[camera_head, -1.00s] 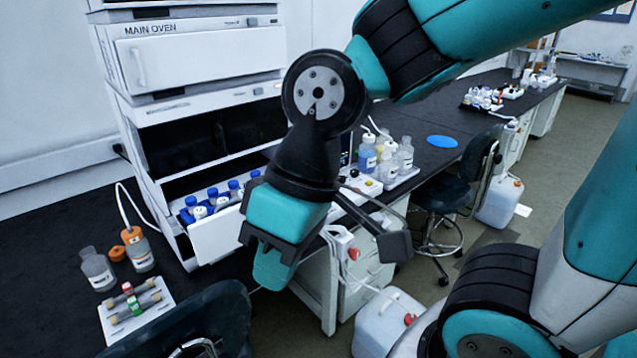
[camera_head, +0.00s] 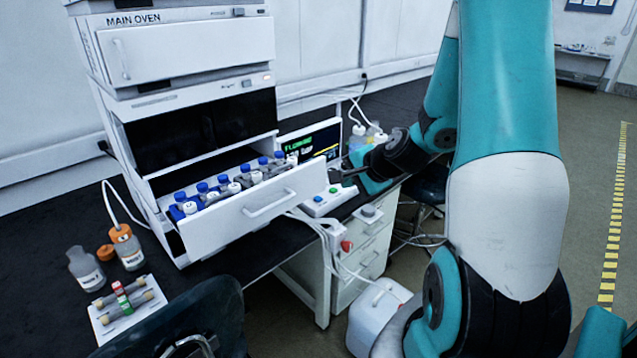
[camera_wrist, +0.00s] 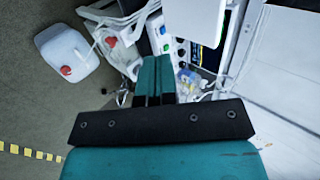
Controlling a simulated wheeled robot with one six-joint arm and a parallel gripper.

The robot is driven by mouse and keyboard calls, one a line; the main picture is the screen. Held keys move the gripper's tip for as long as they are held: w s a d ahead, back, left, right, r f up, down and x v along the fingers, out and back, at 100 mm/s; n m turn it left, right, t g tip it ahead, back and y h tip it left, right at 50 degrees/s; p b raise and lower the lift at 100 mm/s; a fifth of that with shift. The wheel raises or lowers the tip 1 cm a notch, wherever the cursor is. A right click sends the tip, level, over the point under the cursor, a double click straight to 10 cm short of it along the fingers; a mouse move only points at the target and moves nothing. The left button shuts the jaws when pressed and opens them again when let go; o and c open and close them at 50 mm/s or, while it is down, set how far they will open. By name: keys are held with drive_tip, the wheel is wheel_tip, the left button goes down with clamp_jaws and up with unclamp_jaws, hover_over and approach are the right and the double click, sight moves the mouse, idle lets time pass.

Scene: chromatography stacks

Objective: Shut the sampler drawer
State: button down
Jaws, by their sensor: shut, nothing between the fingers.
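The sampler drawer (camera_head: 240,218) stands pulled out of the lower part of the white instrument stack, below the dark bay. Its white front has a bar handle (camera_head: 268,203). Rows of blue-capped and white-capped vials (camera_head: 222,187) stand in it. My gripper (camera_head: 342,172) is just right of the drawer front's right end in the head view, small and partly hidden by its own wrist. I cannot tell whether it touches the drawer. In the wrist view the teal fingers (camera_wrist: 155,80) are together and empty. A white panel (camera_wrist: 193,17) shows beyond them, perhaps the drawer front.
A control box with coloured buttons (camera_head: 328,200) and a lit screen (camera_head: 312,145) stand right of the drawer. Bottles (camera_head: 85,268) and a white rack (camera_head: 128,308) are at left. A dark chair (camera_head: 190,325) is in front. A white canister (camera_head: 378,315) stands on the floor.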

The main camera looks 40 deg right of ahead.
sight(312, 187)
drive_tip(key=p+x, duration=0.1)
drive_tip(key=x, duration=0.2)
drive_tip(key=r+p+x, duration=0.1)
drive_tip(key=x, duration=0.2)
drive_tip(key=w+p+x, duration=0.1)
drive_tip(key=x, duration=0.2)
drive_tip(key=shift+w+a, duration=0.1)
drive_tip(key=shift+w, duration=0.15)
drive_tip(key=shift+w+f+p, duration=0.15)
drive_tip(key=shift+w+p, duration=0.3)
drive_tip(key=shift+w, duration=0.4)
drive_tip(key=shift+w, duration=0.1)
